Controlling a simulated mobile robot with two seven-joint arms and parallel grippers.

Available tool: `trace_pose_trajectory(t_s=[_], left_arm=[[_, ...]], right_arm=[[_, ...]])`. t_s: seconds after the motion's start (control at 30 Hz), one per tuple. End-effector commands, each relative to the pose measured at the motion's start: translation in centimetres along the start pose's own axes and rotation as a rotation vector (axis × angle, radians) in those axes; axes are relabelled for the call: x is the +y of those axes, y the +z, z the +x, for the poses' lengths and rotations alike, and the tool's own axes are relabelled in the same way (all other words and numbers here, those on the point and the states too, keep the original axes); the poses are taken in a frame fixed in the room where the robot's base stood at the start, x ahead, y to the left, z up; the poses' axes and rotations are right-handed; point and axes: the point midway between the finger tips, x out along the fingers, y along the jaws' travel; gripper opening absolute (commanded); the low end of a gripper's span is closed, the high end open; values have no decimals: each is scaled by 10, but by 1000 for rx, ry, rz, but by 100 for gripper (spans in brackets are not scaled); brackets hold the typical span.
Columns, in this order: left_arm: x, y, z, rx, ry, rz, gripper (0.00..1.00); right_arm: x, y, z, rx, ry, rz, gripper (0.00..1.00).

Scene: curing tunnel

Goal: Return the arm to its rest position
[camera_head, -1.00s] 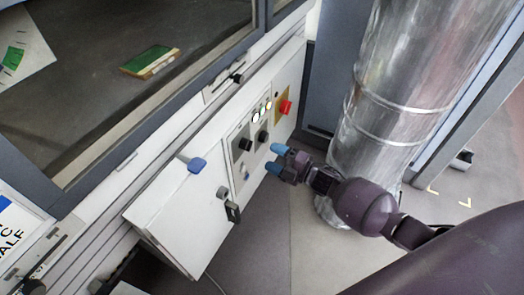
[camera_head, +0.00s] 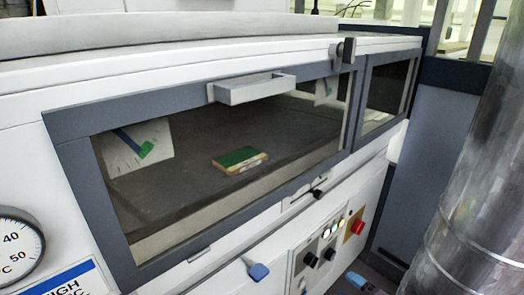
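My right gripper (camera_head: 358,281) shows only in part at the bottom edge of the head view, right of centre. A blue fingertip and a bit of dark finger are visible, below the red button on the control panel (camera_head: 322,252). I cannot tell from this whether the gripper is open or shut, or whether it touches the panel. The rest of the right arm is out of the picture. My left gripper is not in view.
A windowed tunnel door (camera_head: 78,150) with a white handle (camera_head: 252,88) fills the middle. A green-topped block (camera_head: 238,157) lies inside. A metal duct (camera_head: 480,190) stands right; a dial gauge (camera_head: 15,250) is left.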

Motion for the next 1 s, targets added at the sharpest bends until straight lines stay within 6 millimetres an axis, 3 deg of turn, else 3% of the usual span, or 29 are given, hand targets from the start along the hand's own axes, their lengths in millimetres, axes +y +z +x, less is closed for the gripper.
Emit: trace_pose_trajectory(t_s=[0.2,0.37,0.57,0.8,1.0], left_arm=[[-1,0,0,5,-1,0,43],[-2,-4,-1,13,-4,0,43],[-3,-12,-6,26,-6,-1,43],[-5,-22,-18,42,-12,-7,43],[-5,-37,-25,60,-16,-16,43]], right_arm=[[25,1,18,-166,26,202,64],[35,-18,8,-293,55,409,64],[32,-57,-38,-469,77,710,64],[23,-109,-112,-649,91,1003,64],[19,-148,-173,-751,118,1140,64]])
